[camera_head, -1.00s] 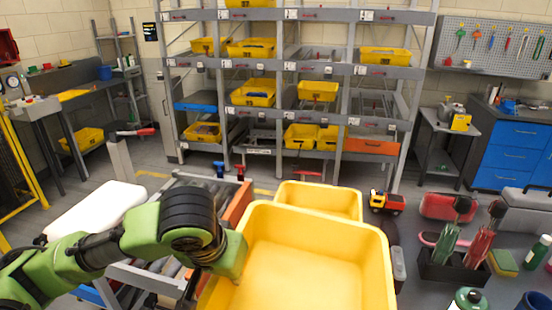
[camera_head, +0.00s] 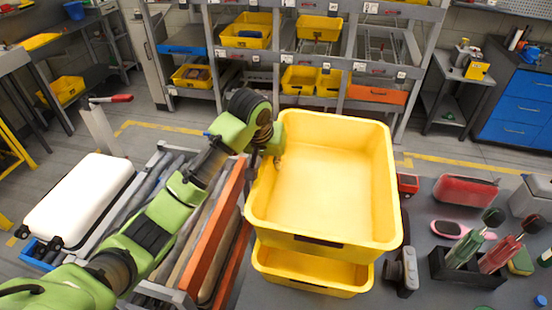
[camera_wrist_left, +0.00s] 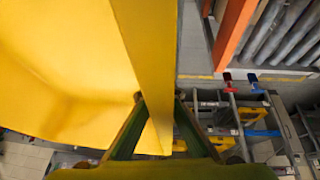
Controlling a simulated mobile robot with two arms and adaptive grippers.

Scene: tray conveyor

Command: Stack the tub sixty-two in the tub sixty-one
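A large yellow tub (camera_head: 330,241) is held up over the dark table, its open top facing me. A second yellow tub (camera_head: 312,280) shows below its near edge, mostly hidden by it. I cannot read which is sixty-two, and cannot tell whether the two touch. My left gripper (camera_head: 273,143) is at the left wall of the upper tub. In the left wrist view, the fingers of my left gripper (camera_wrist_left: 160,115) straddle the wall of that yellow tub (camera_wrist_left: 140,50), shut on it. My right gripper is not in view.
A roller conveyor with an orange side rail (camera_head: 216,235) and a white case (camera_head: 80,205) lie to the left. A red case (camera_head: 465,190), a dark brush holder (camera_head: 468,268) and a grey device (camera_head: 402,270) lie right of the tubs. Shelves stand behind.

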